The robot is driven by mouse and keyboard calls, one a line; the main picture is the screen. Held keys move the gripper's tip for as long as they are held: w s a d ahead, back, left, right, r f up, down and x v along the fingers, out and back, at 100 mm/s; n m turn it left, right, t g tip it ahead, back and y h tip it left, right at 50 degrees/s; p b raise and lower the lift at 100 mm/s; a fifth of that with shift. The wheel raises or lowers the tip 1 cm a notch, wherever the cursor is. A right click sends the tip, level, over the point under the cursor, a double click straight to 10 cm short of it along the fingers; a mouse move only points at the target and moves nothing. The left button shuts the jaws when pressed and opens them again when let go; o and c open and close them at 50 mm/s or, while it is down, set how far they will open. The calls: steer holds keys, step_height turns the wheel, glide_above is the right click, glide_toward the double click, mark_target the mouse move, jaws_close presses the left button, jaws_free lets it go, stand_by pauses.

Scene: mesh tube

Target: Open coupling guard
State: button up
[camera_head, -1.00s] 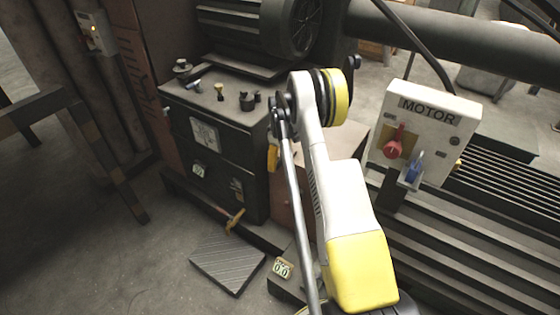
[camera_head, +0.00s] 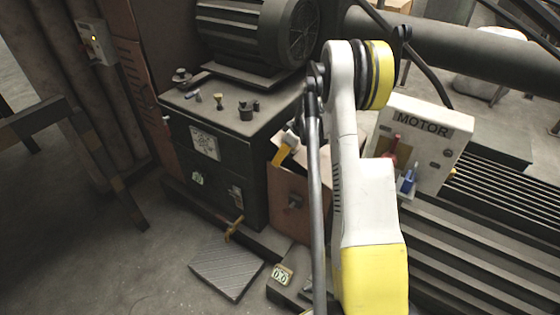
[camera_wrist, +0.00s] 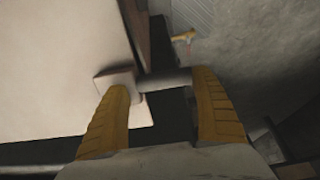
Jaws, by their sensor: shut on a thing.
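The coupling guard looks to be the red-brown box (camera_head: 288,205) between the dark cabinet and the motor control box. A dark latch-like part shows on its front. In the wrist view a broad pale panel (camera_wrist: 60,60), seemingly the guard's cover, fills the left. A small handle block (camera_wrist: 115,82) stands at its edge, with a dark bar running right from it. My gripper (camera_wrist: 162,82) has its yellow fingers on either side of this handle, shut on it. In the head view my gripper (camera_head: 284,150) is at the box's upper left; my arm hides much of the box.
The dark cabinet (camera_head: 225,170) with small items on top stands close left. The white MOTOR box (camera_head: 425,135) with red and blue switches is close right of my arm. A hammer-like tool (camera_head: 234,229) and a ribbed plate (camera_head: 228,266) are low in front.

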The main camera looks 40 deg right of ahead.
steer(key=shift+t+y, duration=0.3)
steer(key=shift+t, duration=0.4)
steer(key=v, duration=0.3)
steer(key=s+p+v, duration=0.1)
steer(key=v, duration=0.2)
steer(key=p+v, duration=0.1)
steer(key=v, duration=0.3)
steer(key=shift+s+d+f, duration=0.2)
steer(key=shift+d+f, duration=0.05)
steer(key=shift+f, duration=0.1)
steer(key=shift+s+d+r, duration=0.25)
steer(key=shift+s+r, duration=0.25)
steer(key=shift+s, duration=0.35)
steer(key=o, duration=1.4)
steer(key=shift+s, duration=0.1)
steer(key=shift+o, duration=0.2)
step_height(320, 180, up, 10)
